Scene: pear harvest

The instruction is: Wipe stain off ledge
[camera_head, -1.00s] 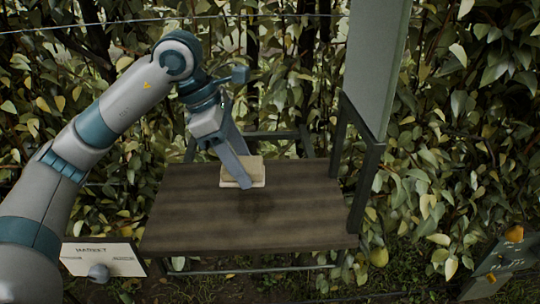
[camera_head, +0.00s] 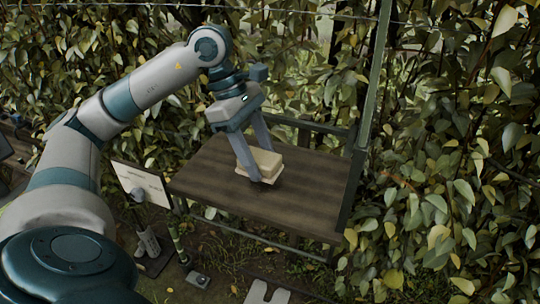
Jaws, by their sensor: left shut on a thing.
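A pale cream sponge-like block (camera_head: 267,160) sits low over the brown wooden ledge (camera_head: 220,168). My left gripper (camera_head: 260,166) reaches down from the upper left and is shut on the block, one finger on its near side. The block seems to touch the ledge, but I cannot be sure. A dark patch (camera_head: 277,185), the stain or partly shadow, shows on the wood just at the block's front right edge. Part of it may be hidden under the block.
A green-grey post (camera_head: 356,168) rises at the ledge's right end. A small white sign (camera_head: 143,180) stands by its left end. Dense leaves surround the ledge behind and right. The ledge's right part is bare.

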